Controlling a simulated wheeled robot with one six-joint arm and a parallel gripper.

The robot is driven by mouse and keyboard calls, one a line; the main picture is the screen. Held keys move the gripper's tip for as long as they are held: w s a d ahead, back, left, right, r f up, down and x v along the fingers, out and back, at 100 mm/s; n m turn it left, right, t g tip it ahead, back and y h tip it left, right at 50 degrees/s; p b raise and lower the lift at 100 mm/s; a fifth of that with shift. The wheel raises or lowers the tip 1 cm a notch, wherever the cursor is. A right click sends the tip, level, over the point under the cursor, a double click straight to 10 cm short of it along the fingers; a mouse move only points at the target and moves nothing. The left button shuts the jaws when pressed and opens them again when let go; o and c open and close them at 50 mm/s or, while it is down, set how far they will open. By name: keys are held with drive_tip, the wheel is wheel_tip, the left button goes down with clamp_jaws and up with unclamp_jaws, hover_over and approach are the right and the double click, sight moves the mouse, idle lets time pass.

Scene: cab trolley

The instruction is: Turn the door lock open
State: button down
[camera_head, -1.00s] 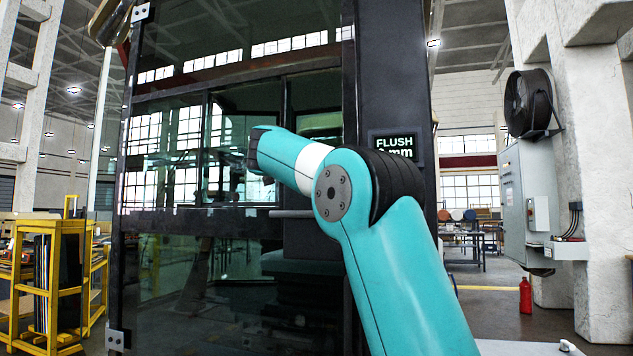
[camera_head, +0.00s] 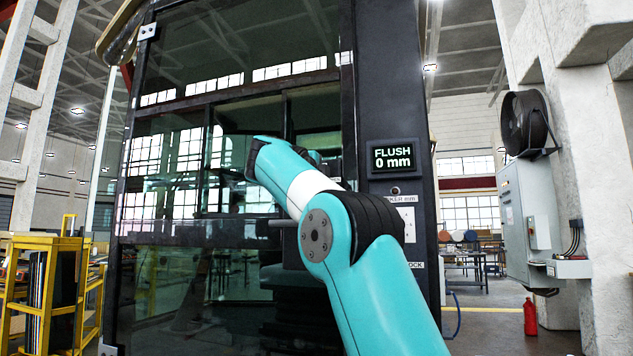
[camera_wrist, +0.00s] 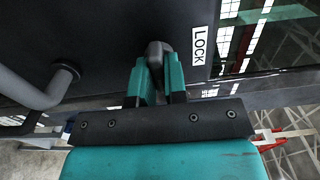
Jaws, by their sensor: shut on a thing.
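The door lock knob (camera_wrist: 158,50) is a small dark grey piece on the black door panel, beside a white label reading LOCK (camera_wrist: 199,46) in the wrist view. My gripper (camera_wrist: 157,75) is shut on it, with one teal finger on either side. The glass door (camera_head: 190,190) with its dark frame fills the middle of the head view. My teal arm hides the gripper and the knob there. A small part of a LOCK label (camera_head: 417,265) shows right of my arm.
A grey bar handle (camera_wrist: 45,90) stands out from the panel left of my gripper. A sign (camera_head: 392,158) on the dark post reads FLUSH 0 mm. A yellow rack (camera_head: 45,285) is at left; a red extinguisher (camera_head: 530,317) and a grey cabinet (camera_head: 525,215) are at right.

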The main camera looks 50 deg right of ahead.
idle(0.3)
drive_tip(key=c, duration=1.2)
unclamp_jaws()
drive_tip(key=shift+o, duration=0.2)
drive_tip(key=v, duration=1.7)
drive_tip(key=shift+p, duration=0.3)
drive_tip(key=shift+s+a+f, duration=0.1)
drive_tip(key=shift+a, duration=0.1)
